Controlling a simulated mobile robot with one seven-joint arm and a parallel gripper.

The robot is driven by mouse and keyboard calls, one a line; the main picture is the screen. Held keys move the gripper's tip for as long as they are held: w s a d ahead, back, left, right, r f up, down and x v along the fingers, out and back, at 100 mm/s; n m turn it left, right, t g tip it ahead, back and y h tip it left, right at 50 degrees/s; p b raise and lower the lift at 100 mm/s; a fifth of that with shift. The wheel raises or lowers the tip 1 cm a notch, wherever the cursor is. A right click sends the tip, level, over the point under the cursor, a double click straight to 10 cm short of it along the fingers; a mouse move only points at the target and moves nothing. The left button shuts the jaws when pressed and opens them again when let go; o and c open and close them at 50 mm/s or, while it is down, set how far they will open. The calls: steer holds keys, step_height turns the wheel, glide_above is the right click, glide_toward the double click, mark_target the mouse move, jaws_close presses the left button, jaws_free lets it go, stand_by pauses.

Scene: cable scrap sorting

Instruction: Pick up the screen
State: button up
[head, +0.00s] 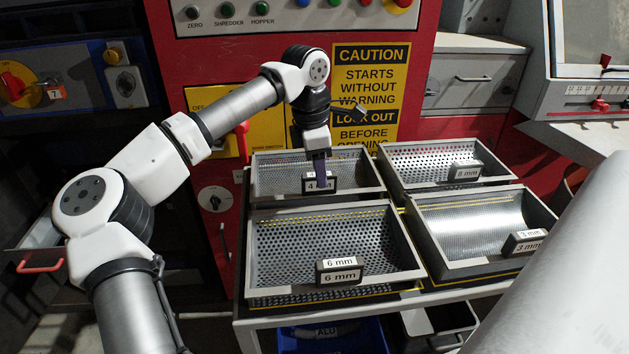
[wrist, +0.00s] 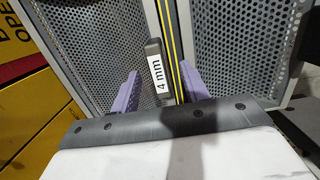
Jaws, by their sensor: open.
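Four grey perforated screens lie in a two-by-two layout, each with a labelled block at its front edge. The 4 mm screen (head: 275,172) is at the back left; its mesh also shows at the left of the wrist view (wrist: 118,50). My gripper (head: 320,172) points down at its front edge with purple fingers. In the wrist view my gripper (wrist: 158,75) is open, one finger on each side of the dark 4 mm label block (wrist: 157,72). The fingers look apart from the block. In the head view a finger partly hides the 4 mm label.
The 6 mm screen (head: 290,245) is in front, the 8 mm screen (head: 420,165) at the back right, the 3 mm screen (head: 470,215) at the front right. A red machine panel (head: 400,40) with caution signs stands behind. A blue bin (head: 350,338) is below.

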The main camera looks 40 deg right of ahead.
mark_target(320, 193)
steer(key=f, duration=0.5)
steer(key=shift+d+p, duration=0.2)
steer(key=shift+p, duration=0.2)
jaws_close()
